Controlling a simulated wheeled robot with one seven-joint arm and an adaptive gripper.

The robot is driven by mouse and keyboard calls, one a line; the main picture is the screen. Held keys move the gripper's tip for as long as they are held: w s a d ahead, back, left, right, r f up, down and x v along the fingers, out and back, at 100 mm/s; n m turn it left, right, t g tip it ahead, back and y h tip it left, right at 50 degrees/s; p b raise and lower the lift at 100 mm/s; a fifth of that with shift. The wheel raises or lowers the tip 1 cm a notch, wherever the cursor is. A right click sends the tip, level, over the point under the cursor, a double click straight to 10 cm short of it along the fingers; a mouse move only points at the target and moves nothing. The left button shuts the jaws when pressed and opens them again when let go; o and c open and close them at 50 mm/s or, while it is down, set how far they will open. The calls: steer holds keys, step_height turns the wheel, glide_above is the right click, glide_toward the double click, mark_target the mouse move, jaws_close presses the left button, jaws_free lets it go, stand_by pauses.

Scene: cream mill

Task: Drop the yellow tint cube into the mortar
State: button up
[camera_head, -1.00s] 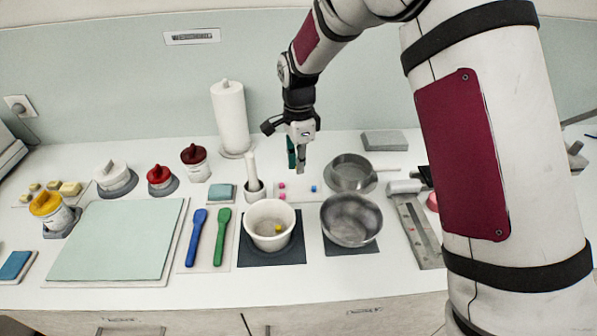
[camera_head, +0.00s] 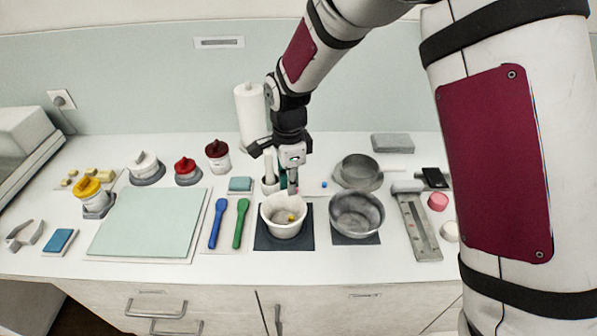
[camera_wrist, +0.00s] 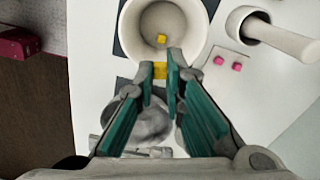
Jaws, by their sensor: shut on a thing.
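The mortar (camera_head: 270,222) is a white bowl on a dark square mat; it also shows at the top of the wrist view (camera_wrist: 137,40). One yellow cube (camera_wrist: 161,38) lies inside it, also seen in the head view (camera_head: 291,218). My gripper (camera_head: 293,188) is just behind the mortar's back rim in the head view. In the wrist view my gripper (camera_wrist: 161,68) is shut on a second yellow tint cube (camera_wrist: 160,72), close to the mortar's rim and not over its middle. The held cube cannot be made out in the head view.
A pestle (camera_head: 268,166) stands in a small holder left of my gripper. Two pink cubes (camera_wrist: 219,60) and a blue cube (camera_head: 324,184) lie nearby. A metal bowl (camera_head: 356,216) and a pan (camera_head: 357,172) stand right of the mortar. Blue and green spatulas (camera_head: 219,222) lie left.

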steer(key=shift+f+b, duration=1)
steer(key=shift+f, duration=2)
steer(key=o, duration=0.7)
steer(key=shift+r, duration=0.15)
step_height(320, 180, up, 12)
steer(key=shift+f, duration=0.1)
